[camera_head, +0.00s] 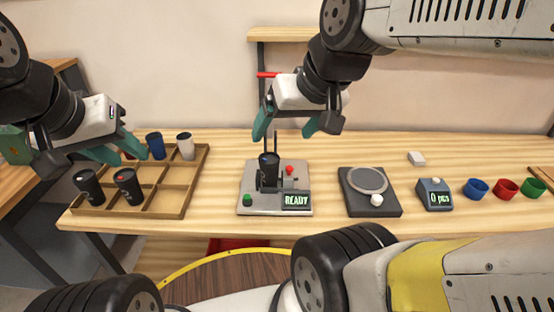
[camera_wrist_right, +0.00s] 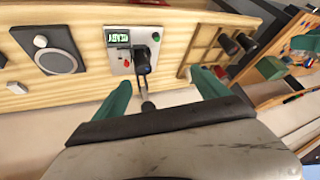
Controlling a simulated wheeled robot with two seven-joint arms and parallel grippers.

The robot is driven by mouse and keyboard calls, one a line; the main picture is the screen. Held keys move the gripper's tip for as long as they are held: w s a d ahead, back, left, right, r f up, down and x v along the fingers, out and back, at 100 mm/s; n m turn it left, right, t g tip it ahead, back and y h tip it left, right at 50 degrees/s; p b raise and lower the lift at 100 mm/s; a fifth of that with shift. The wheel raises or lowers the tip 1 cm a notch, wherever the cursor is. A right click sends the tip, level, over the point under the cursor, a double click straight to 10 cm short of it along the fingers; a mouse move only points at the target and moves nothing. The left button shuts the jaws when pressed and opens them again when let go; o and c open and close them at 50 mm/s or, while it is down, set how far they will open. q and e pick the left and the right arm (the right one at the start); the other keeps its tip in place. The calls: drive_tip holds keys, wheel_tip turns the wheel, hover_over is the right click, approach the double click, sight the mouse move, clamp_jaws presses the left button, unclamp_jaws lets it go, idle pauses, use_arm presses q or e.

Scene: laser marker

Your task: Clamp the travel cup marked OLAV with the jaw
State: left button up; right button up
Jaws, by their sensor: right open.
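A dark travel cup (camera_head: 268,163) stands upright at the jaw of the grey marking machine (camera_head: 248,180), whose screen reads READY. No name is legible on the cup, and I cannot tell whether the jaw touches it. The cup (camera_wrist_right: 142,62) and machine (camera_wrist_right: 122,66) also show in the right wrist view. My right gripper (camera_head: 288,124) is open and empty, above and behind the cup; its fingers (camera_wrist_right: 163,90) are wide apart in the wrist view. My left gripper (camera_head: 117,148) hangs over the back of the cup tray, with its fingers apart.
The wooden tray (camera_head: 176,202) on the left holds several dark, blue and white cups. Right of the machine are a dark plate with a round pad (camera_head: 362,208), a counter box (camera_head: 435,196) reading 0 pcs, and blue, red and green bowls (camera_head: 505,188).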

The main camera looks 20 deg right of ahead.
idle(0.4)
drive_tip(key=shift+w+d, duration=0.1)
drive_tip(key=shift+w, duration=0.1)
drive_tip(key=c, duration=0.5)
drive_tip(key=w+n, duration=0.1)
drive_tip(key=w, duration=0.1)
drive_tip(key=w+d+f+n+g, duration=0.1)
drive_tip(key=w+n, duration=0.1)
drive_tip(key=w, duration=0.1)
drive_tip(key=shift+w+d+f+h, duration=0.2)
drive_tip(key=shift+w+d+h, duration=0.05)
drive_tip(key=shift+w+h, duration=0.1)
drive_tip(key=c, duration=0.3)
drive_tip(key=n+g+h, duration=0.2)
drive_tip(key=n+g, duration=0.3)
drive_tip(key=n, duration=0.6)
hover_over(290, 167)
drive_tip(key=shift+y, duration=0.25)
wheel_tip(290, 167, down, 18)
drive_tip(key=shift+a+r, duration=0.1)
drive_tip(key=shift+c, duration=0.2)
wheel_tip(290, 167, down, 8)
drive_tip(key=shift+f, duration=0.1)
clamp_jaws()
